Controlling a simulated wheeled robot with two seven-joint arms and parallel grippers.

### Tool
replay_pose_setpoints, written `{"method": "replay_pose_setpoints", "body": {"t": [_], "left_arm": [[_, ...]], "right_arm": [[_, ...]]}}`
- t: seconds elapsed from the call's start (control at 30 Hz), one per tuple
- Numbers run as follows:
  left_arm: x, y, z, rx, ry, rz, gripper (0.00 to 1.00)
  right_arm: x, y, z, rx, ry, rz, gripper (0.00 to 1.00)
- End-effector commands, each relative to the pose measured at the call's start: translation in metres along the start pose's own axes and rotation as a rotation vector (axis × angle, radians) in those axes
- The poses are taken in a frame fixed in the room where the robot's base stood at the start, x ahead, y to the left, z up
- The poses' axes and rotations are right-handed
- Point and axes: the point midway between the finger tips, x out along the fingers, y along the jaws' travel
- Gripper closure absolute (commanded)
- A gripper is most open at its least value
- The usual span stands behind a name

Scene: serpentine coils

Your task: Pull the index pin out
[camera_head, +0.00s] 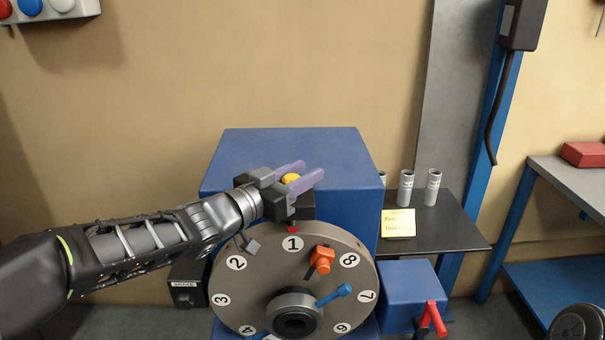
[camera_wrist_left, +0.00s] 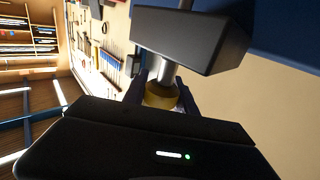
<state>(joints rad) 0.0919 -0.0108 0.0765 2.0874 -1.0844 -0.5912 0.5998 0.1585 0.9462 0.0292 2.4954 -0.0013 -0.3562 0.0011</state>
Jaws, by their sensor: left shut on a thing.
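The index pin has a yellow knob (camera_head: 291,179) that sits above a dark block (camera_head: 300,209) at the top of the grey numbered dial (camera_head: 262,262). My left gripper (camera_head: 300,176), with purple fingers, is shut on the yellow knob. In the left wrist view the yellow knob (camera_wrist_left: 160,95) is between the dark fingers, and a metal shaft (camera_wrist_left: 167,73) joins it to the dark block (camera_wrist_left: 190,40). A red pointer (camera_head: 292,228) is below the block, above the number 1. My right gripper is not in view.
The dial carries an orange clamp (camera_head: 321,260) and a blue-handled pin (camera_head: 334,295). A blue housing (camera_head: 340,155) stands behind it. A blue box with a red handle (camera_head: 432,318) is at right. Grey cylinders (camera_head: 405,188) and a yellow note (camera_head: 398,223) are on a dark shelf.

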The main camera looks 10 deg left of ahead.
Motion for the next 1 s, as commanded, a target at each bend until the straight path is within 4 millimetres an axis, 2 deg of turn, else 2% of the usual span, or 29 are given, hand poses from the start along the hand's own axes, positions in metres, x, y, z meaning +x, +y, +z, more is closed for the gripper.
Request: {"method": "replay_pose_setpoints", "body": {"t": [0.33,0.6,0.9,0.93,1.0], "left_arm": [[0.000,0.000,0.000,0.000,-0.001,0.000,1.00],[0.000,0.000,-0.029,0.000,0.000,0.000,1.00],[0.000,0.000,-0.029,0.001,0.007,0.000,1.00],[0.000,0.000,-0.030,0.001,0.007,0.000,0.65],[0.000,0.000,-0.030,0.001,0.007,0.000,0.59]], "right_arm": [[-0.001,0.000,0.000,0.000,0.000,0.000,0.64],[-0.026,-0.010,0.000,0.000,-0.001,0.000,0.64],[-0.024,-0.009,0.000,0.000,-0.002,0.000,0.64],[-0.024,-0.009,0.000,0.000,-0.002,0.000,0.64],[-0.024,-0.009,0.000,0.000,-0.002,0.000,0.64]]}}
